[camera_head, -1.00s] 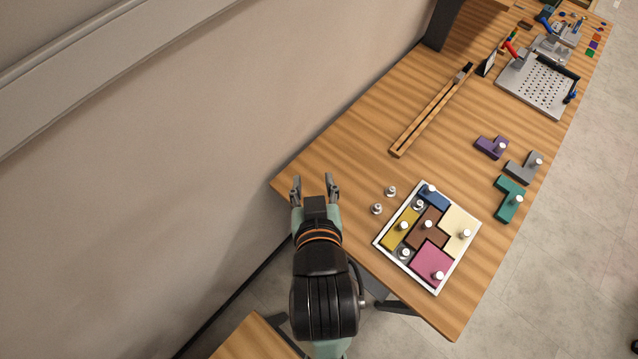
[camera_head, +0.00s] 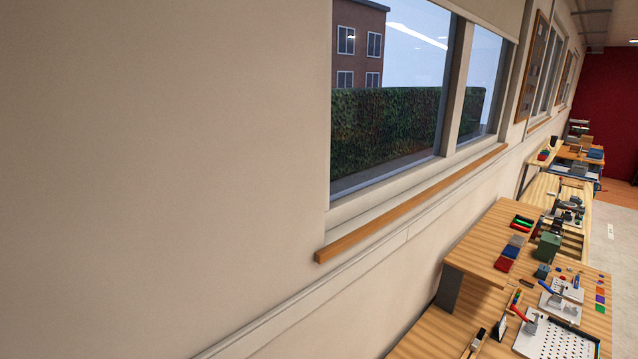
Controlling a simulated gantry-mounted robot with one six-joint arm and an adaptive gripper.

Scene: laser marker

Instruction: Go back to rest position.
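My gripper and arm are outside the head view now, so I cannot see whether the gripper is open or shut. The workbench (camera_head: 432,334) shows only in part at the lower right. A white perforated plate (camera_head: 556,340) with a red-handled clamp lies on it, cut off by the bottom edge of the picture. The puzzle tray and loose puzzle pieces are out of view.
A raised wooden shelf (camera_head: 484,262) holds red and blue blocks and a tray of coloured items. A green machine (camera_head: 547,246) stands beside it. More benches (camera_head: 570,190) recede along the wall. A window (camera_head: 400,100) with a wooden sill (camera_head: 410,205) fills the upper middle.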

